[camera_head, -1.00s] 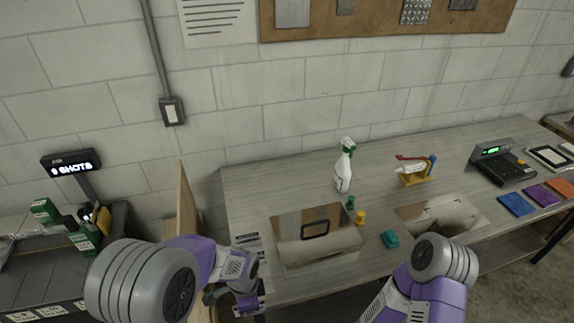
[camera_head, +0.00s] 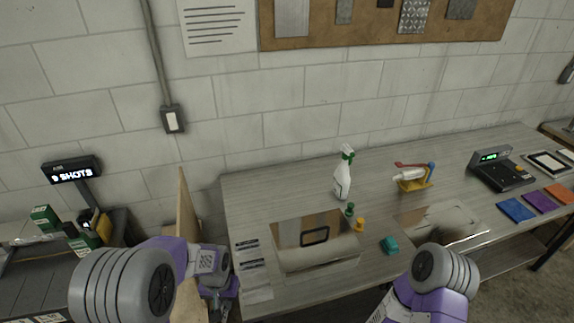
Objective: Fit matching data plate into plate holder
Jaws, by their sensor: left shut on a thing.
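A shiny metal panel (camera_head: 288,257) lies on the bench with a dark rectangular frame (camera_head: 315,236) on it, which looks like the plate holder. Small plates with dark print, one farther back (camera_head: 247,244) and one nearer (camera_head: 251,264), lie at the bench's left end.
A second shiny sheet (camera_head: 446,224) lies farther right. A wooden board (camera_head: 187,215) stands left of the bench.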

